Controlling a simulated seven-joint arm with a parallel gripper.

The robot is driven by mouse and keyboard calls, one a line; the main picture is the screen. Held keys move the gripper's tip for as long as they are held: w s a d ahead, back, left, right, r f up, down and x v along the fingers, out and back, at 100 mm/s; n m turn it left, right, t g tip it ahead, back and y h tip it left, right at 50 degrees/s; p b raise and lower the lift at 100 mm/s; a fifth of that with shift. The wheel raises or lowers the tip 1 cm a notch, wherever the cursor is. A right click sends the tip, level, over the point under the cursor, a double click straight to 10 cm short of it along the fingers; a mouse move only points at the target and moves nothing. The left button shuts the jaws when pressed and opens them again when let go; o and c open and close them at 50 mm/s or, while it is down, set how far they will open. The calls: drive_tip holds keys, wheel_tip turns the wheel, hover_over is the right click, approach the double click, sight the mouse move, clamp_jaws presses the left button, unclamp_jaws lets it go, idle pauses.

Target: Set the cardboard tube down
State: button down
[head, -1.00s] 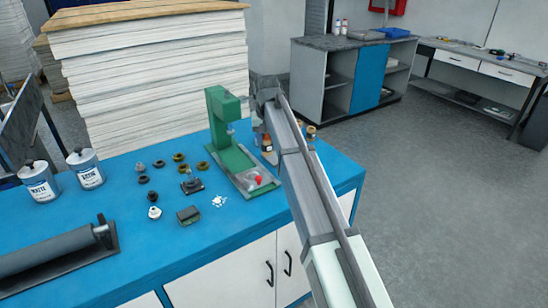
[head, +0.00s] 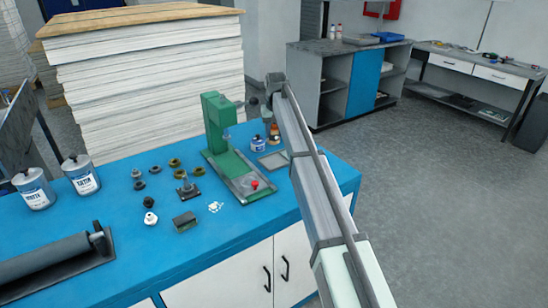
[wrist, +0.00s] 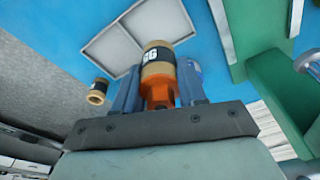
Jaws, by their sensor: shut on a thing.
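The cardboard tube (wrist: 157,66), tan with a black-and-white label band and an orange part nearest me, is between the two fingers of my gripper (wrist: 158,88) in the wrist view. My gripper is shut on it. In the head view my gripper (head: 272,121) is at the right part of the blue bench, with the tube (head: 275,134) small below it. A shallow grey divided tray (head: 273,160) lies close by on the bench; it also shows in the wrist view (wrist: 105,50). I cannot tell whether the tube touches the bench.
A green press (head: 218,125) stands just left of my gripper. A blue-and-white jar (head: 258,145) is between them. A second tan tube (wrist: 98,92) shows left in the wrist view. Several small dark parts, two cans (head: 80,174) and a roller (head: 45,262) occupy the bench's left.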

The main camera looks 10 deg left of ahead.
sight(275, 130)
wheel_tip(275, 130, down, 9)
drive_tip(key=shift+f, duration=0.1)
idle(0.4)
drive_tip(key=shift+f, duration=0.15)
drive_tip(key=c, duration=0.6)
unclamp_jaws()
drive_tip(key=shift+c, duration=0.2)
drive_tip(key=r, duration=0.4)
drive_tip(key=s+r, duration=0.1)
drive_tip(key=r, duration=0.7)
drive_tip(key=shift+s+d+r, duration=0.15)
drive_tip(key=shift+s+d, duration=0.2)
